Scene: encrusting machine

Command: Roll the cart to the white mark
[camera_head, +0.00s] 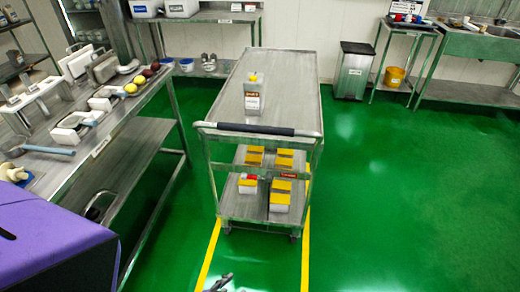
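The metal cart (285,95) stands in the middle of the head view, its black handle bar (257,129) facing me. A grey box with a yellow top (253,95) stands on its upper shelf. Several white boxes with yellow lids (281,186) sit on the lower shelf (242,207). A small dark gripper tip (219,284), which looks like my left, shows at the bottom edge, well short of the handle and apart from it. Its opening is unclear. My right gripper is not in view. I see no white mark on the floor.
Yellow floor lines (306,245) run along both sides below the cart. A cluttered metal workbench (110,135) stands close on the left. A bin (353,71), a small table (412,29) and a sink counter (475,46) stand at the back right. The green floor (420,190) at right is clear.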

